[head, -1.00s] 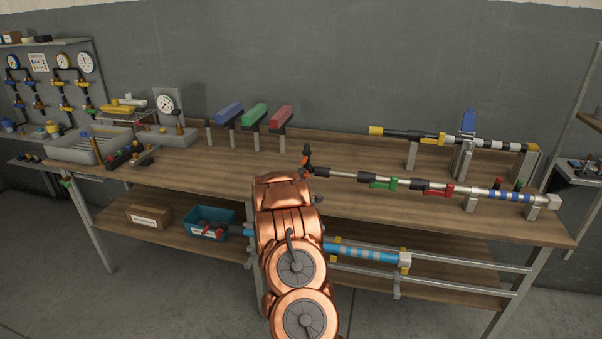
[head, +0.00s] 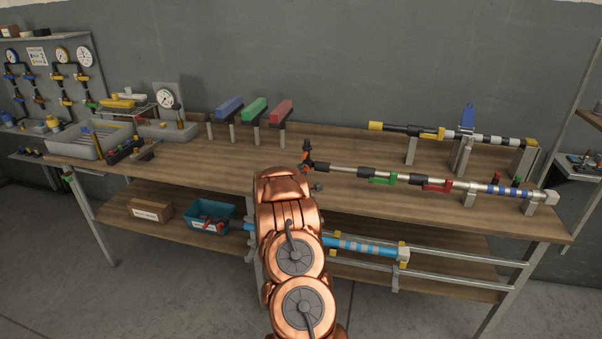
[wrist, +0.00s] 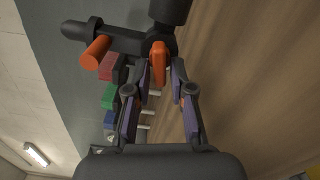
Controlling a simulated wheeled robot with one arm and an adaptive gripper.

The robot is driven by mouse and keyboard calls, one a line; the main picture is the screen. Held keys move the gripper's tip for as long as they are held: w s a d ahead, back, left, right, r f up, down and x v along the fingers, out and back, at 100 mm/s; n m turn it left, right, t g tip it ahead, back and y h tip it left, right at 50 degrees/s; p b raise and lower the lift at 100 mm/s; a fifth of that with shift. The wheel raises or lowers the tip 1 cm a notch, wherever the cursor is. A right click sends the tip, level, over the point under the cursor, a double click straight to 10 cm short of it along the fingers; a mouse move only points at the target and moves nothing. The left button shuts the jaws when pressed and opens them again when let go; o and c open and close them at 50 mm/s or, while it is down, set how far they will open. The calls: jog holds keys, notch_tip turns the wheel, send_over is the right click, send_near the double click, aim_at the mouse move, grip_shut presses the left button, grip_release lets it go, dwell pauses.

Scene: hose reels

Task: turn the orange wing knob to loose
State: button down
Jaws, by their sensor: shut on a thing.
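The orange wing knob (wrist: 158,62) sits at the black fitting on the end of a pole in the wrist view. My gripper (wrist: 162,72) has one finger on each side of the knob and is shut on it. An orange cylinder (wrist: 95,53) sticks out of the same black fitting (wrist: 120,38), left of the knob. In the head view, the black and orange end fitting (head: 307,155) shows at the left end of the pole (head: 342,170), just above my copper arm. My gripper is hidden there behind the arm. Which mark the knob points at cannot be read.
The pole carries a green clamp (head: 383,178) and a red clamp (head: 437,185) over the wooden bench (head: 240,175). A second pole (head: 395,130) stands behind it. Blue, green and red blocks on posts stand at the back. Grey trays (head: 90,140) sit at the left.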

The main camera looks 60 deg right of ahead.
jog(key=c, duration=1.2)
grip_release()
jog(key=v, duration=1.2)
